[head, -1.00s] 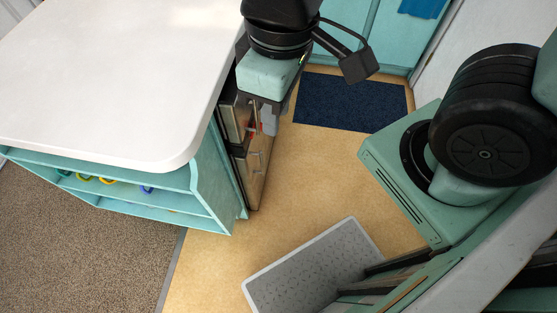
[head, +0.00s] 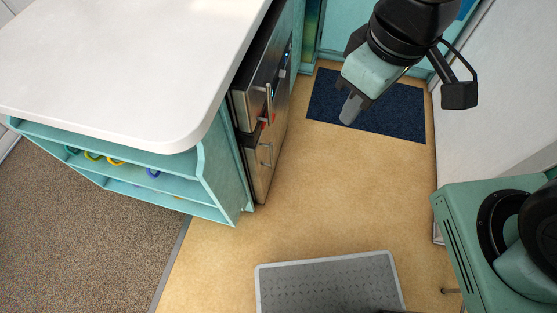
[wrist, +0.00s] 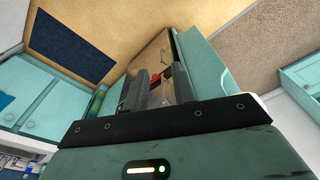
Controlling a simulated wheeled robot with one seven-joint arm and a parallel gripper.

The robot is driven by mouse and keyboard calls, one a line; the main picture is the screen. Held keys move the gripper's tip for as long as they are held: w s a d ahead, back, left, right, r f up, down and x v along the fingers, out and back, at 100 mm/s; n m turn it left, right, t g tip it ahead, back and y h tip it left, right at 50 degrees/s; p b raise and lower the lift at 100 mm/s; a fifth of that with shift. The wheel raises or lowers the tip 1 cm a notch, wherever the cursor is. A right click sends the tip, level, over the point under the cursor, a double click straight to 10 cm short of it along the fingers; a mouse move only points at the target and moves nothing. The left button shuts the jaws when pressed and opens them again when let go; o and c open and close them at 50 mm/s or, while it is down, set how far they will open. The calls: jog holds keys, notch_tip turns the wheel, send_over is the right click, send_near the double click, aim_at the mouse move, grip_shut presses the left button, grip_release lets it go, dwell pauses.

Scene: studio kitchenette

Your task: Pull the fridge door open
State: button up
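A steel-fronted appliance stack (head: 268,110) stands under the white counter in the head view, with an upper handle (head: 268,104) and a lower handle (head: 266,155). I cannot tell which front is the fridge door. Both fronts look shut or nearly so. A small red item (head: 270,119) shows near the upper handle. My gripper (head: 350,108) is right of the fronts, over the floor, touching neither handle. In the wrist view my gripper (wrist: 160,76) has its two fingers apart with nothing held; the steel front (wrist: 153,52) and red item (wrist: 180,75) show beyond them.
The white counter (head: 130,70) overhangs at left, above teal shelves (head: 130,175) holding small coloured items. A blue mat (head: 385,110) lies beyond my gripper. A grey step or platform (head: 330,285) is at the bottom. Tan floor between is clear. A white wall stands at right.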

jog(key=w+f+n+t+y+b, duration=0.2)
jog(key=w+f+t+y+b, duration=0.1)
jog(key=w+f+b, duration=0.95)
jog(key=w+f+n+t+y+b, duration=0.25)
jog(key=w+f+b, duration=0.65)
jog(key=f, duration=0.6)
jog(key=n+g+y+b, duration=0.4)
jog(key=y+b, duration=0.8)
jog(key=b, duration=0.9)
send_near(272, 157)
jog(key=shift+h, duration=0.25)
jog(key=shift+w+a+f+b, duration=0.15)
jog(key=shift+w+a+b, duration=0.2)
jog(key=shift+a+b, duration=1)
jog(key=shift+w+a+f+b, duration=0.1)
jog(key=shift+w+a+b, duration=0.45)
jog(key=shift+a, duration=1.45)
jog(key=shift+w+a+f+b, duration=0.1)
jog(key=shift+a+f+b, duration=0.05)
jog(key=shift+a+b, duration=1.3)
jog(key=shift+a, duration=0.2)
jog(key=shift+c, duration=0.4)
grip_shut()
